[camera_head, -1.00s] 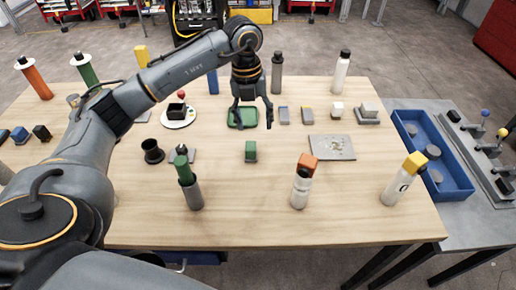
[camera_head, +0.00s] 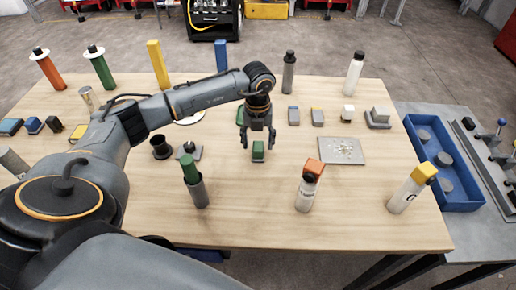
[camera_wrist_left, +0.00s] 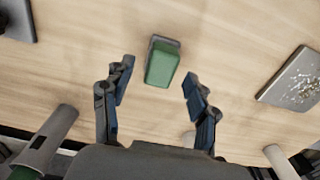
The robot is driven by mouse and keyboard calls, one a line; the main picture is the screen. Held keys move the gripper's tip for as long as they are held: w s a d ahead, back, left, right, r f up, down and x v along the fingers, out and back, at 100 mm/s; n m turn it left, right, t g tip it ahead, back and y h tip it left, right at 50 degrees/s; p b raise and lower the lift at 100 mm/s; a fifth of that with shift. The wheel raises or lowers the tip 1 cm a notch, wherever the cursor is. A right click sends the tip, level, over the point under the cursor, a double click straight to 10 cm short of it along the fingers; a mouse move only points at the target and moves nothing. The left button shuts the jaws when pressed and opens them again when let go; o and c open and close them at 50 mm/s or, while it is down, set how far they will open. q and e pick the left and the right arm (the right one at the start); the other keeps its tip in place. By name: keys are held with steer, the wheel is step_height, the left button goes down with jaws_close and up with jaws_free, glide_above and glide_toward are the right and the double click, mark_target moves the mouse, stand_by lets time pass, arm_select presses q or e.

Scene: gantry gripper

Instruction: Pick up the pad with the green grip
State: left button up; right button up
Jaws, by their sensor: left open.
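The pad with the green grip (camera_head: 258,152) stands on the wooden table near its middle. In the left wrist view the pad (camera_wrist_left: 161,63) shows its green grip on a grey base, just beyond the gap between my fingertips. My left gripper (camera_head: 258,142) is open and empty, pointing down above the pad. In the left wrist view its two fingers (camera_wrist_left: 156,82) are spread to either side, with the pad a little ahead of them and apart from them. My right gripper is in neither view.
A metal plate with small bits (camera_head: 342,151) lies right of the pad. A black cup (camera_head: 161,147) and a grey block with a knob (camera_head: 188,150) lie to the left. In front stand a green-topped cylinder (camera_head: 195,181) and an orange-capped bottle (camera_head: 309,187). A blue tray (camera_head: 475,207) is at right.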

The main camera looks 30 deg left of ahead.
arm_select(q)
steer(key=shift+w+f, duration=0.1)
steer(key=shift+f, duration=1.2)
jaws_close()
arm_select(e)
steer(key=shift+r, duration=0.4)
arm_select(q)
steer(key=shift+r, duration=0.1)
steer(key=shift+r, duration=0.4)
step_height(320, 180, up, 2)
steer(key=shift+r, duration=0.2)
steer(key=s+d+r+b, duration=0.4)
steer(key=s+d+r, duration=0.3)
steer(key=s, duration=0.5)
step_height(320, 180, up, 3)
steer(key=shift+f, duration=0.15)
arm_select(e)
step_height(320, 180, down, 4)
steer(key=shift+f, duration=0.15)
arm_select(q)
steer(key=shift+s, duration=0.1)
